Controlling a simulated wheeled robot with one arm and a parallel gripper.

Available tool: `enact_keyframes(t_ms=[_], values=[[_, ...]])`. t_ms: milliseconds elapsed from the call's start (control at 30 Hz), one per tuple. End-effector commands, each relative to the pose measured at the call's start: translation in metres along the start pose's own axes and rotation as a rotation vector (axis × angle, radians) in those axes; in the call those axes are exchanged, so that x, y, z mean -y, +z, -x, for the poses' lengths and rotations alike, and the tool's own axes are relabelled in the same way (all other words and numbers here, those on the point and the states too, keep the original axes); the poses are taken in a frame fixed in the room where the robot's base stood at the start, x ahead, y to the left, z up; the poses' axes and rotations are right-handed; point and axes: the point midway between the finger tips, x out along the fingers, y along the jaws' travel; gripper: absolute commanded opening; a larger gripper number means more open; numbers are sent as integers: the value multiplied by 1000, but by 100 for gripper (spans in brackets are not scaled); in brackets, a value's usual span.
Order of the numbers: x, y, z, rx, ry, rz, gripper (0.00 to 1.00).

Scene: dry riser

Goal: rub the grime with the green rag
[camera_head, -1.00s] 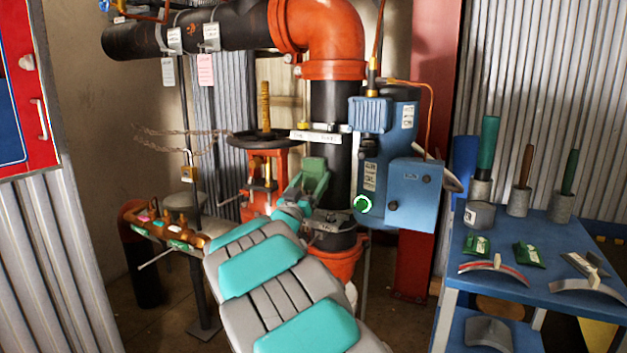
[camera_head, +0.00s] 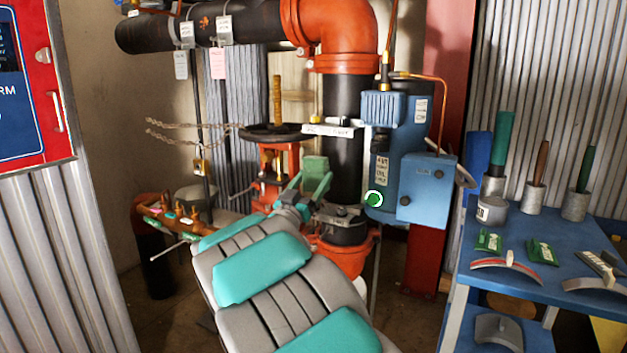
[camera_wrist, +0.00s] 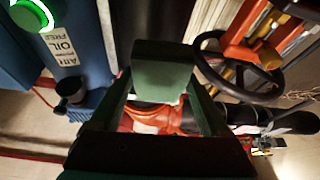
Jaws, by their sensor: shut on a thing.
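My gripper (camera_head: 314,178) is in front of the dark vertical pipe (camera_head: 343,163), at its left side, in the head view. It is shut on a green, block-like piece that looks like the green rag (camera_wrist: 162,76), which fills the space between the fingers in the wrist view. The rag is clear of the handwheel (camera_wrist: 236,65) in the wrist view; whether it touches the pipe I cannot tell. I cannot make out the grime in either view.
A blue control box (camera_head: 425,188) stands right of the pipe. A black handwheel (camera_head: 285,132) is left of it. A blue bench (camera_head: 510,215) at right holds brushes, green packets and curved pieces. A rack with brass fittings (camera_head: 178,215) is at left.

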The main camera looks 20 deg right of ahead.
Motion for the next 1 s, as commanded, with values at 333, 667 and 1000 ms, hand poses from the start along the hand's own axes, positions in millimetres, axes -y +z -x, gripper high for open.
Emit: enact_keyframes(t_ms=[333,667,1000], values=[[1,-7,15,-1,-2,-1,28],[0,-12,28,-2,0,0,28],[0,-12,28,-1,0,0,28]])
